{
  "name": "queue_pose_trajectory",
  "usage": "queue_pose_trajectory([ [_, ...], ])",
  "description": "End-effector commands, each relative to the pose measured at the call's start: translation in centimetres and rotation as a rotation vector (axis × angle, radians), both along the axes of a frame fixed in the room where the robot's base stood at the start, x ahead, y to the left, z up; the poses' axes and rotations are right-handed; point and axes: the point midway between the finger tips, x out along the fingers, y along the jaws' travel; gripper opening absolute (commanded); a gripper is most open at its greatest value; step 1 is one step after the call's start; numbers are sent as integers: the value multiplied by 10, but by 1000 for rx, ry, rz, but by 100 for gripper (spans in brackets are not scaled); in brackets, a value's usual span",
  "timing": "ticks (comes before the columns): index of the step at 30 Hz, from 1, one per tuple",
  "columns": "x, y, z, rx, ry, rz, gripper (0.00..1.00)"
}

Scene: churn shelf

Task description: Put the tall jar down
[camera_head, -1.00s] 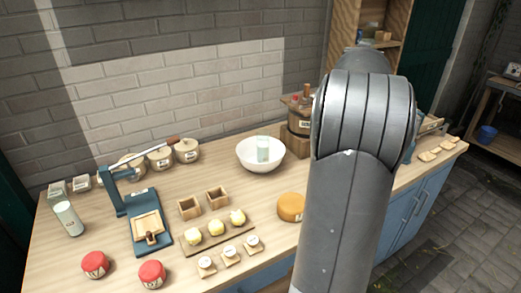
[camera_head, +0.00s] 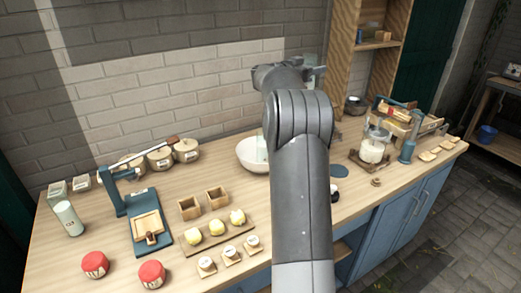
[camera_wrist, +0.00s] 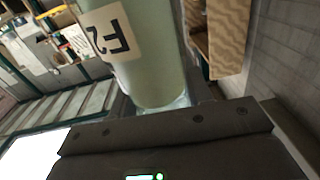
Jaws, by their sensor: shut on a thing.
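My gripper (camera_wrist: 165,112) is shut on a tall pale green jar (camera_wrist: 155,75) with a cream label, which fills the upper middle of the wrist view. In the head view my gripper (camera_head: 312,70) is raised in front of the brick wall, left of the wooden shelf unit, largely hidden by my arm. A faint pale patch near its tip may be the held jar. Another tall pale jar (camera_head: 68,218) stands upright at the left end of the worktop.
The wooden shelf unit (camera_head: 348,80) rises behind the worktop (camera_head: 105,235). A white bowl (camera_head: 247,156), a blue press (camera_head: 150,225), red-topped jars (camera_head: 151,273) and a glass churn (camera_head: 372,150) stand on the worktop. My arm hides part of its middle.

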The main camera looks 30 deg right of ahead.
Motion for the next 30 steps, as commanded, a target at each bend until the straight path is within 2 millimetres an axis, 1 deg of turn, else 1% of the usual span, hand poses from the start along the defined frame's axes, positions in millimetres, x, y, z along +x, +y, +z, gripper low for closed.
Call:
queue_pose_trajectory([
  [1,13,17,-14,0,3,-17,0],
  [3,24,34,-27,-2,1,-38,0],
  [9,43,69,-55,-4,-1,-65,0],
  [12,40,64,-79,-3,2,-68,0],
  [15,40,64,-95,-3,0,-67,0],
  [19,48,70,-108,-3,-2,-64,0],
  [30,108,113,-153,-3,-3,-64,0],
])
